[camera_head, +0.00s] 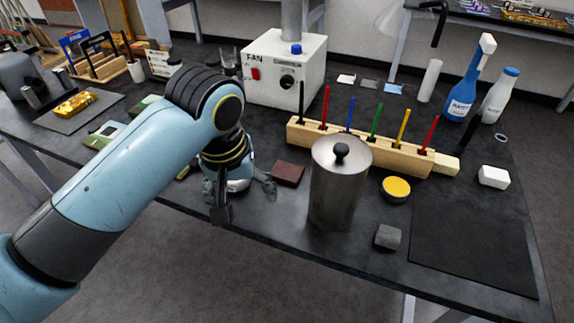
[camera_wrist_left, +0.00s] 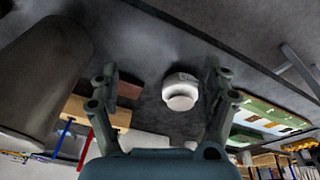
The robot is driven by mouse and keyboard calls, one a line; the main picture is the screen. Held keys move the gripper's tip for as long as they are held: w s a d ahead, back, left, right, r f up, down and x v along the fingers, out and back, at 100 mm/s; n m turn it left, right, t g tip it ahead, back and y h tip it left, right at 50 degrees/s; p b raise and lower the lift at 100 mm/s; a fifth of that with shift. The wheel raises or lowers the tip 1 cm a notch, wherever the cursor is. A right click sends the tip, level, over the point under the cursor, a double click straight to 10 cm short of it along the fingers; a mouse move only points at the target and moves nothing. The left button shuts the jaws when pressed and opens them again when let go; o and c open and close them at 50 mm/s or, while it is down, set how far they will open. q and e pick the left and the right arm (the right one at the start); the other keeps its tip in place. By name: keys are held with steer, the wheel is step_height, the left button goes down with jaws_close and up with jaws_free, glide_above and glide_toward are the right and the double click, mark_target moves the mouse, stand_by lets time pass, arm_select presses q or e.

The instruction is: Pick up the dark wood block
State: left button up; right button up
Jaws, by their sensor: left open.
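The dark wood block (camera_head: 287,173) is a flat reddish-brown block lying on the dark table, just right of my left gripper and left of the metal canister. In the left wrist view the block (camera_wrist_left: 129,90) shows beside the left-hand finger, partly hidden by it. My left gripper (camera_head: 243,194) is open and empty, pointing down near the table's front edge. In the left wrist view the gripper (camera_wrist_left: 164,74) has its fingers spread on either side of a white round jar (camera_wrist_left: 180,91), not around the block. My right gripper is not in view.
A tall metal canister (camera_head: 340,185) stands right of the block. Behind is a wooden rack (camera_head: 310,134) with coloured sticks, and a white fan box (camera_head: 285,72). A yellow-topped tin (camera_head: 396,188) and a grey block (camera_head: 388,236) lie further right. A black mat (camera_head: 470,245) is bare.

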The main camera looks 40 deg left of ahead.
arm_select(q)
steer(key=w+a+n+g, duration=0.1)
steer(key=w+n, duration=0.5)
steer(key=w, duration=0.2)
step_height(320, 180, up, 2)
steer(key=n+g, duration=0.1)
steer(key=n, duration=0.6)
glide_above(285, 170)
steer(key=shift+n+h, duration=0.3)
steer(key=shift+h, duration=0.1)
steer(key=f, duration=0.4)
steer(key=shift+w+d+f, duration=0.2)
steer(key=shift+w+f, duration=0.1)
steer(key=shift+f, duration=0.05)
steer(key=shift+s+a+f, duration=0.1)
steer(key=shift+s+f, duration=0.05)
steer(key=shift+f, duration=1.25)
steer(key=shift+s+a+f, duration=0.1)
steer(key=shift+s+f, duration=0.05)
steer(key=shift+f, duration=1.2)
steer(key=c, duration=1.2)
